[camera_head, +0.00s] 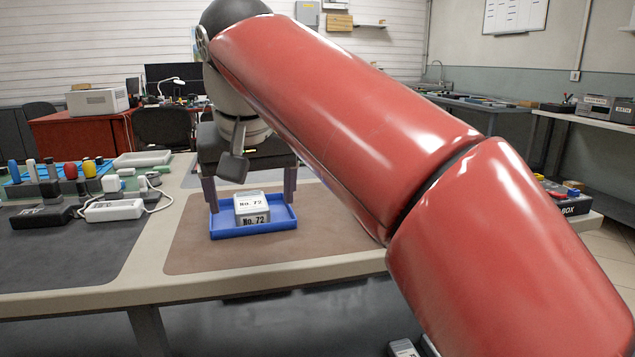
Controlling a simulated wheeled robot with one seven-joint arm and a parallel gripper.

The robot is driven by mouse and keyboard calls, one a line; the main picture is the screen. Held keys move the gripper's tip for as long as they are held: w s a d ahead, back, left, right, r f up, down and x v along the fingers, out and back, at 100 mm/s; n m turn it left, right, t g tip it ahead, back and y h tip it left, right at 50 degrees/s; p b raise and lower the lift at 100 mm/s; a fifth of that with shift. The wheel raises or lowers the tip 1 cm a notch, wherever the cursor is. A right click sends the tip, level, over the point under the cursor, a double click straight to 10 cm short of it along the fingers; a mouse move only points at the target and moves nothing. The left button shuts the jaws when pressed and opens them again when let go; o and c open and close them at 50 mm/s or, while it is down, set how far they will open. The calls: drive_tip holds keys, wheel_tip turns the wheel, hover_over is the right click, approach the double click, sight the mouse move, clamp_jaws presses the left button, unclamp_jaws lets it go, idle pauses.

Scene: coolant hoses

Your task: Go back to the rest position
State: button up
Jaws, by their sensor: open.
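My gripper (250,198) hangs from my red arm at the centre-left of the head view. Its two fingers are spread wide, and nothing shows held between them. Below and between the fingers, a white box (252,208) labelled "No. 72" sits in a shallow blue tray (228,232). The fingertips appear near the tray's left and right sides; I cannot tell whether they touch it. The tray lies on a brown mat (190,250) on the table. My arm hides part of the table to the right.
On the left, a rack (75,180) of colourful-handled items stands behind a black device (40,216) and a white device (114,210) with a cable. A dark box (570,200) stands at the table's right end. The brown mat in front of the tray is clear.

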drive_tip(key=s+d+f+m+h, duration=0.1)
drive_tip(key=s+d+f, duration=0.2)
drive_tip(key=d+f, duration=0.4)
drive_tip(key=s+d+f+m, duration=0.1)
drive_tip(key=s+d+f, duration=0.3)
drive_tip(key=d, duration=0.6)
drive_tip(key=s+d+f, duration=0.3)
drive_tip(key=s+f, duration=0.1)
drive_tip(key=f, duration=0.3)
drive_tip(key=s+d+f+m+t, duration=0.1)
drive_tip(key=s+d+f, duration=0.2)
drive_tip(key=f, duration=0.4)
drive_tip(key=shift+s+d+f, duration=0.4)
drive_tip(key=shift+d, duration=0.3)
